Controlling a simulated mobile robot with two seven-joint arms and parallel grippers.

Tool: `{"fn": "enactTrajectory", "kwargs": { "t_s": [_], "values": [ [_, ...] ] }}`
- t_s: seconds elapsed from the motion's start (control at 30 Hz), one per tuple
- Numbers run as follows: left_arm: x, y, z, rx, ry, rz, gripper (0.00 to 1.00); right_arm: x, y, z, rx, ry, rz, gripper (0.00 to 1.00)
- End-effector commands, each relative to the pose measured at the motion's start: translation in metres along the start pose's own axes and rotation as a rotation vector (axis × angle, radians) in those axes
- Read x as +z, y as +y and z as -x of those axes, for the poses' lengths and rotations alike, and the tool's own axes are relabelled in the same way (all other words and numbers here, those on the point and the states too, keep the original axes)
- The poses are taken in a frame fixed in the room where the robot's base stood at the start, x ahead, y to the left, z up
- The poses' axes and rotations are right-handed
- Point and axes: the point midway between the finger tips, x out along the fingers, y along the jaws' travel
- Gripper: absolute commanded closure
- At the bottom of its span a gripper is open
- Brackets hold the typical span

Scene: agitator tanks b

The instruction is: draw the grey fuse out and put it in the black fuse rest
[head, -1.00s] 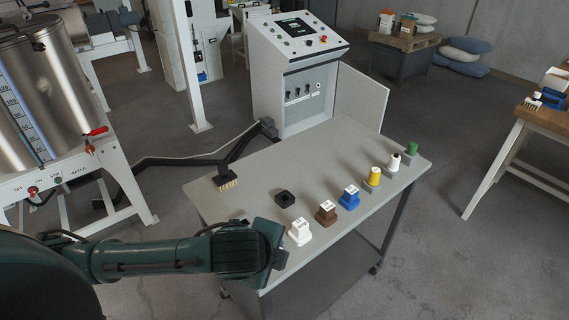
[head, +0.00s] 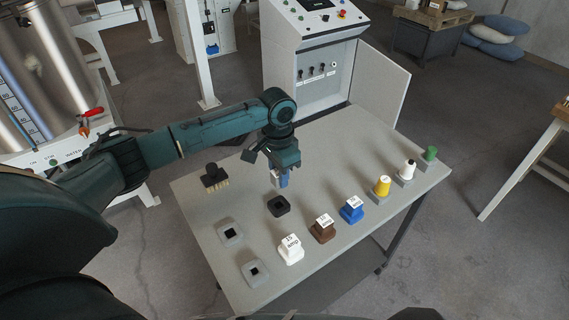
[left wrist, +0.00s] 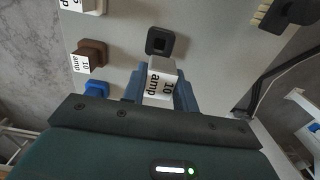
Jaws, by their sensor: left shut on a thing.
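My left gripper (head: 281,182) is shut on the grey fuse (left wrist: 162,84), which carries a "10 amp" label in the left wrist view. In the head view the fuse is mostly hidden by the gripper, which is above the table. The black fuse rest (head: 278,206) lies on the table just in front of the gripper, with a square hole in its top that looks empty. The rest also shows in the left wrist view (left wrist: 152,47), just beyond the fuse and apart from it. My right gripper is not in view.
Two grey bases with open square holes, one (head: 231,231) behind the other (head: 254,273), are at the table's left. White (head: 290,252), brown (head: 322,232) and blue (head: 351,211) fuses stand in a row, with yellow, white-and-black and green ones beyond. A brush (head: 214,178) lies behind left.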

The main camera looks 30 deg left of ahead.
Motion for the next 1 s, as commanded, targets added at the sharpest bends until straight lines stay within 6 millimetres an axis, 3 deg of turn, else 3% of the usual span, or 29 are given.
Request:
{"fn": "enactTrajectory", "kwargs": {
  "t_s": [0.13,0.47,1.0],
  "values": [
    [0.000,0.000,0.000,0.000,0.001,-0.001,1.00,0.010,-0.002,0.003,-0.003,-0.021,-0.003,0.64],
    [0.001,0.000,-0.003,-0.001,-0.004,-0.001,1.00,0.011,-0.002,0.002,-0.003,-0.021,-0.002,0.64],
    [0.001,0.000,-0.049,-0.001,-0.004,-0.001,1.00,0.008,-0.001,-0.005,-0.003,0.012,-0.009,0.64]
  ]
}}
